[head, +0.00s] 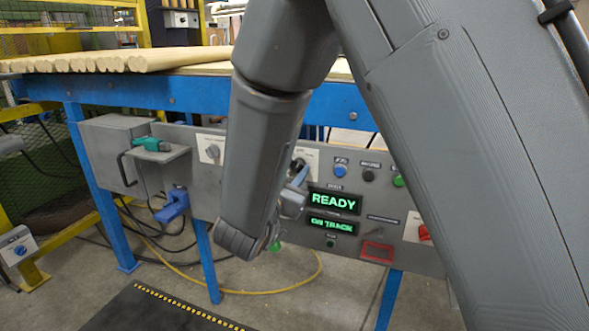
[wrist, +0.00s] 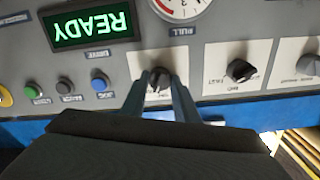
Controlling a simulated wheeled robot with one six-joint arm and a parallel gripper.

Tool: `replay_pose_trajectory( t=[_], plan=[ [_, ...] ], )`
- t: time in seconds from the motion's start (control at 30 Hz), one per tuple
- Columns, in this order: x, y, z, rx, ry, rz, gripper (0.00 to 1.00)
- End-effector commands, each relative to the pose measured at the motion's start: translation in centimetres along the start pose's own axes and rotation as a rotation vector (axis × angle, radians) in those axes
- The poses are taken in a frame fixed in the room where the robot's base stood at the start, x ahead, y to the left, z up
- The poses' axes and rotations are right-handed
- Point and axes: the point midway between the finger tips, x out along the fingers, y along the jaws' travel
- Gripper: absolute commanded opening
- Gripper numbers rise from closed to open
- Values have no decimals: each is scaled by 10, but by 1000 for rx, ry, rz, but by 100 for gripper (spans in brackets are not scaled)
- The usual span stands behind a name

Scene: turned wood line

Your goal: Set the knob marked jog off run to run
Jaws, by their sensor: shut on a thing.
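In the wrist view, which shows the panel upside down, my gripper (wrist: 162,84) is shut on a dark knob (wrist: 158,76) on a pale plate, with one finger on each side of it. The markings around this knob are too small or covered to read, so its setting cannot be told. In the head view my gripper (head: 295,187) reaches the panel just left of the READY display (head: 334,202), and the dark knob (head: 299,164) shows partly above it. The READY display (wrist: 88,24) also glows green in the wrist view.
A second black knob (wrist: 240,71) and a grey knob (wrist: 309,64) sit beside the held one. Blue (head: 340,171), black (head: 368,176) and green (head: 398,181) buttons line the panel. A green tool (head: 152,144) rests on a shelf. A round gauge (wrist: 180,8) is near the held knob.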

Motion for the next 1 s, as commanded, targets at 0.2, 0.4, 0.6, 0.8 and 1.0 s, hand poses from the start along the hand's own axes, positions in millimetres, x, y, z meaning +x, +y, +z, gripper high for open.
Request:
replay_pose_trajectory(
  t=[0.2,0.4,0.6,0.8,1.0],
  plan=[
    [0,0,0,156,1,0,5],
    [0,0,0,257,1,0,5],
    [0,0,0,309,1,0,5],
    [0,0,0,324,1,0,5],
    [0,0,0,324,1,0,5]
  ],
)
